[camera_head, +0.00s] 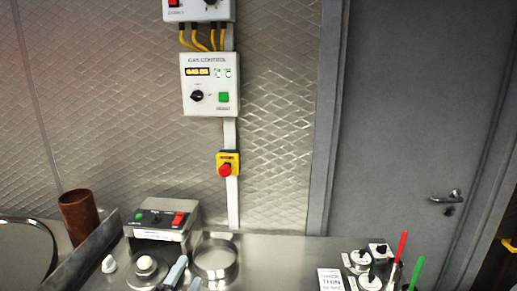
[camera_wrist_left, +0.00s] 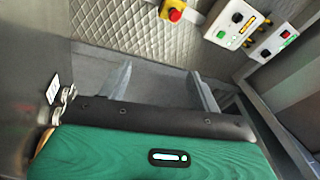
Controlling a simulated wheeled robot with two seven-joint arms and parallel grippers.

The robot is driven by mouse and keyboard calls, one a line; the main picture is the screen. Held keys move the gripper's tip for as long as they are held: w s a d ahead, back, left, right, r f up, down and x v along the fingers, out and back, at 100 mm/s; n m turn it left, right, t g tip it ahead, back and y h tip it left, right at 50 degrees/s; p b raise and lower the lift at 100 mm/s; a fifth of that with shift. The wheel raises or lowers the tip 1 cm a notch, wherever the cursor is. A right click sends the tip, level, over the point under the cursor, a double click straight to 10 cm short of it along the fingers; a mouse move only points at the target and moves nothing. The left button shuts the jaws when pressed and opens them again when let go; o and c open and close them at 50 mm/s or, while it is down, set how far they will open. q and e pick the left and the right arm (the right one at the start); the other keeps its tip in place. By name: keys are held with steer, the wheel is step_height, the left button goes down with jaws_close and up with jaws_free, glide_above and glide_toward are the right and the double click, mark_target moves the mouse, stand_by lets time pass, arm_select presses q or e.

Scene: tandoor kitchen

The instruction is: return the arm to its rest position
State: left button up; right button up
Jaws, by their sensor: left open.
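My left gripper (camera_head: 187,270) shows at the bottom edge of the head view, mostly cut off, with its fingertips over the steel counter (camera_head: 265,262). In the left wrist view its two grey fingers (camera_wrist_left: 161,70) stand wide apart with nothing between them, so it is open and empty. The green and black body of the gripper fills the lower part of that view. The rest of the left arm is out of sight. My right gripper is in neither view.
Near the gripper are a steel ring (camera_head: 216,258), a white round knob (camera_head: 146,264) and a switch box (camera_head: 160,218). A brown cylinder (camera_head: 79,216) stands left. Small white-labelled items and red (camera_head: 401,246) and green (camera_head: 417,268) sticks stand right. The wall bears a gas control box (camera_head: 210,85).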

arm_select(q)
steer(key=s+a+f+n+g+y, duration=0.35)
steer(key=s+f+n, duration=0.2)
steer(key=f, duration=0.25)
steer(key=s+a+f+n+g+y, duration=0.3)
steer(key=s+f+n+g, duration=0.1)
steer(key=f+n, duration=0.25)
steer(key=s+f+n+g+h, duration=0.15)
steer(key=s+f+g, duration=0.3)
steer(key=s, duration=0.45)
steer(key=s+f+n+g, duration=0.3)
steer(key=s+f+g, duration=0.15)
steer(key=s, duration=0.45)
step_height(320, 180, down, 31)
steer(key=s+a+f+g, duration=0.1)
steer(key=s+a+f, duration=0.1)
steer(key=s+f, duration=0.7)
steer(key=s+a+f+g, duration=0.1)
steer(key=s+a+f, duration=0.1)
steer(key=s+f, duration=0.8)
steer(key=shift+f, duration=0.4)
